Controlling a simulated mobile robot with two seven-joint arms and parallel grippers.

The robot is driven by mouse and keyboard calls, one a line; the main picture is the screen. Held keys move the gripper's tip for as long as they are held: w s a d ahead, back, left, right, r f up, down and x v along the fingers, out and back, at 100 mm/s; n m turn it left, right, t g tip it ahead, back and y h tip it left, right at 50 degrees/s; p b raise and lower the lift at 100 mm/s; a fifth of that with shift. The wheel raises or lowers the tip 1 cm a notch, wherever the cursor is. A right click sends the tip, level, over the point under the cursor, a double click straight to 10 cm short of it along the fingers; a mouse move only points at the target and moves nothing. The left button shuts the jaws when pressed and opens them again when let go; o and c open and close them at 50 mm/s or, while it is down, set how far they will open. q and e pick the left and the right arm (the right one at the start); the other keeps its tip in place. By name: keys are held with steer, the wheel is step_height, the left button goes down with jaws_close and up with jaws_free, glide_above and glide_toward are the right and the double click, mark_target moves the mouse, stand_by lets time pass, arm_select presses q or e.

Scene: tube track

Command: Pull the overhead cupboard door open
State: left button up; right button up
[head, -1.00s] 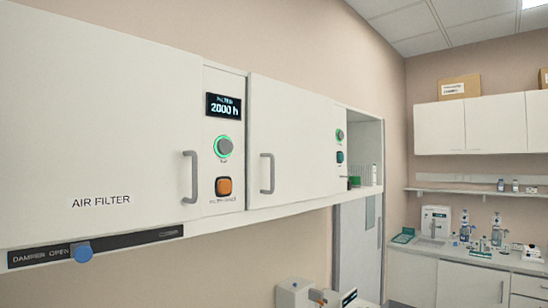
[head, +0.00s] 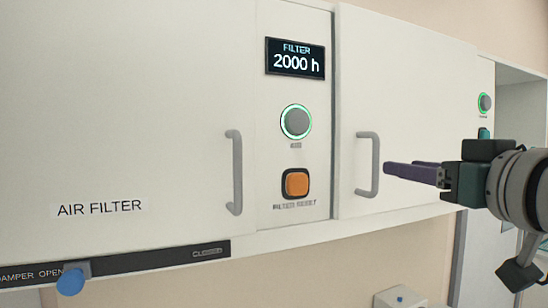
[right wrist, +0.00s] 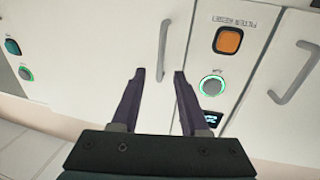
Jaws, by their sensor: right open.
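Two white overhead cupboard doors are shut: a left one (head: 110,110) labelled AIR FILTER and a right one (head: 415,100). The left door's grey bar handle (head: 235,172) also shows at the right of the right wrist view (right wrist: 296,75). The right door's grey bar handle (head: 374,165) stands upright. My right gripper (head: 388,170) is open and empty, its purple fingers pointing at this handle from the right. In the right wrist view the handle (right wrist: 163,45) lines up with the gap between the fingertips (right wrist: 159,72); the remaining distance is hard to judge. My left gripper is not visible.
Between the doors is a panel with a display (head: 295,59) reading 2000 h, a green-ringed button (head: 296,122) and an orange button (head: 296,184). Below the left door runs a black damper strip (head: 150,260) with a blue knob (head: 71,280).

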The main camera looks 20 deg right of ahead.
mark_target(378, 164)
steer(key=w+p, duration=0.1)
steer(key=w, duration=0.1)
steer(key=w+p, duration=0.1)
steer(key=w, duration=0.2)
steer(key=w+p, duration=0.2)
steer(key=shift+w+d+r, duration=0.15)
steer(key=shift+d, duration=0.2)
steer(key=shift+w+d+f+p, duration=0.1)
steer(key=shift+w+f+p, duration=0.15)
steer(key=shift+w, duration=0.4)
jaws_close()
stand_by(0.6)
